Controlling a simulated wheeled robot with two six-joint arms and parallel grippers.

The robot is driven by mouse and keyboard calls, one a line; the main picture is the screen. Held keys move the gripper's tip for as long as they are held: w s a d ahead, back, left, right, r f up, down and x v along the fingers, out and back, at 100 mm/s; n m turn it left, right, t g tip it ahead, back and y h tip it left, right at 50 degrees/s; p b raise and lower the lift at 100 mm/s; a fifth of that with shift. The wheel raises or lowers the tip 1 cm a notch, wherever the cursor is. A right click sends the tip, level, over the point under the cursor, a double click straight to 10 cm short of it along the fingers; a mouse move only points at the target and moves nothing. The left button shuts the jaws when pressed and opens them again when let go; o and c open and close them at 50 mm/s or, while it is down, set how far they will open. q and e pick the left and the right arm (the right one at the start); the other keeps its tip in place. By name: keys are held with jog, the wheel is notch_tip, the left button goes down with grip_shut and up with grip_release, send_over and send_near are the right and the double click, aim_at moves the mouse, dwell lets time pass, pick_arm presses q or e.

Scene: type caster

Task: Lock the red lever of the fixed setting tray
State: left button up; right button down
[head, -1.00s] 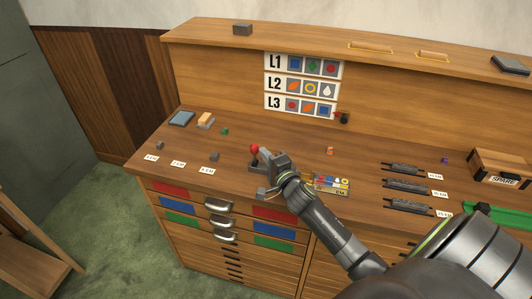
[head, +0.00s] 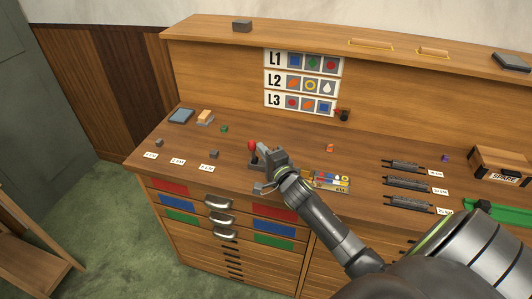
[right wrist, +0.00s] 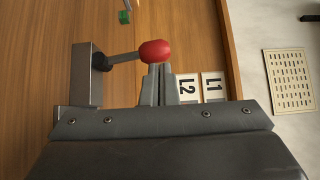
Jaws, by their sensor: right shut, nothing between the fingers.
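The red lever knob (head: 252,146) stands near the front middle of the wooden bench in the head view. In the right wrist view the red knob (right wrist: 156,50) sits on a dark rod that comes from a grey metal block (right wrist: 88,75). My right gripper (head: 267,156) is at the lever, just right of the knob in the head view. In the right wrist view its fingers (right wrist: 158,75) are together and empty, with their tips right at the knob. I cannot tell whether they touch it. The gripper partly hides the lever's base. My left gripper is not in view.
Small number cards (head: 178,161) and small cubes lie left of the lever. A multicoloured box (head: 331,180) stands close to the right of my gripper. Dark bars (head: 407,185) and a SPARE crate (head: 500,166) lie farther right. A sign board (head: 303,83) is behind.

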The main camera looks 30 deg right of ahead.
aim_at(251, 145)
jog(key=shift+w+a+r, duration=0.1)
jog(key=shift+w, duration=0.05)
jog(key=shift+w+a+r+n+g+p, duration=0.4)
jog(key=shift+w+a+n+g+p, duration=0.15)
jog(key=shift+p, duration=0.15)
jog(key=shift+w+a, duration=0.15)
jog(key=shift+w, duration=0.05)
jog(key=shift+w+a+f, duration=0.1)
jog(key=shift+w+a, duration=0.2)
jog(key=shift+w, duration=0.05)
jog(key=shift+w+a+f+b, duration=0.15)
jog(key=shift+w+a+b, duration=0.65)
jog(key=shift+b, duration=0.35)
jog(key=shift+w, duration=0.15)
